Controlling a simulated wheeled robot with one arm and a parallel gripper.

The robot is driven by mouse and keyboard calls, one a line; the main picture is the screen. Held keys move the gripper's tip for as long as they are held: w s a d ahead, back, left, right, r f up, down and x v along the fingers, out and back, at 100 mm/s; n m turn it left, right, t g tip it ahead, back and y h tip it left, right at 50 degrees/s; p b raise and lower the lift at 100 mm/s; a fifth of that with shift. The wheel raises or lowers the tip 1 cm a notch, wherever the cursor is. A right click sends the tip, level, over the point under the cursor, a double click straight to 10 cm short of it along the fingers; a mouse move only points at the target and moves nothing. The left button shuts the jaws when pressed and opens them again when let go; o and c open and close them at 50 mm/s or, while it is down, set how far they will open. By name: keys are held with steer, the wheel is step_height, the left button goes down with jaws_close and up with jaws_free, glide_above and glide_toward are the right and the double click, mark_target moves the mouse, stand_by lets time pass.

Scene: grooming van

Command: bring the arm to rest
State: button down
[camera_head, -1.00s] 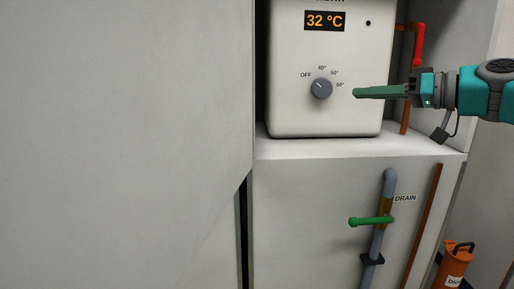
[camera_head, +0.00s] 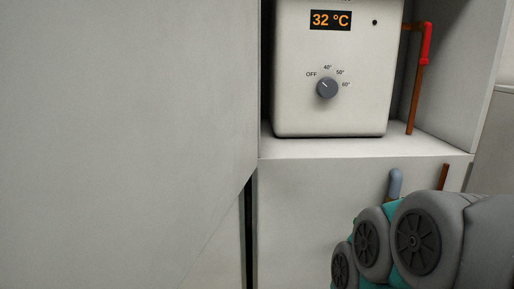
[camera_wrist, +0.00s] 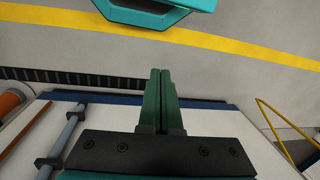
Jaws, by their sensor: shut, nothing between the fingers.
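My gripper (camera_wrist: 160,76) shows in the wrist view with its two green fingers together and nothing between them. It points down the picture's middle toward the grey floor, and it is out of the head view. My arm (camera_head: 400,245), teal with grey round joints, is folded low at the right of the head view. It hides most of the drain pipe (camera_head: 395,184) and the green lever there.
A white heater (camera_head: 290,60) with a grey dial (camera_head: 327,88) and a 32 °C display (camera_head: 331,20) stands on a shelf (camera_head: 300,148). A red-topped pipe (camera_head: 426,45) is beside it. The wrist view shows a grey pipe (camera_wrist: 65,135), an orange cylinder (camera_wrist: 10,102) and a yellow floor stripe (camera_wrist: 230,45).

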steer(key=s+d+f+m+g+h, duration=0.1)
steer(key=s+d+f+h, duration=0.1)
steer(key=s+d+f, duration=0.3)
step_height(320, 180, up, 16)
steer(key=a+p, duration=0.1)
steer(key=p, duration=1.3)
steer(key=shift+s+f, duration=0.25)
steer(key=shift+s, duration=0.15)
steer(key=c, duration=1.6)
jaws_free()
steer(key=shift+a, duration=0.1)
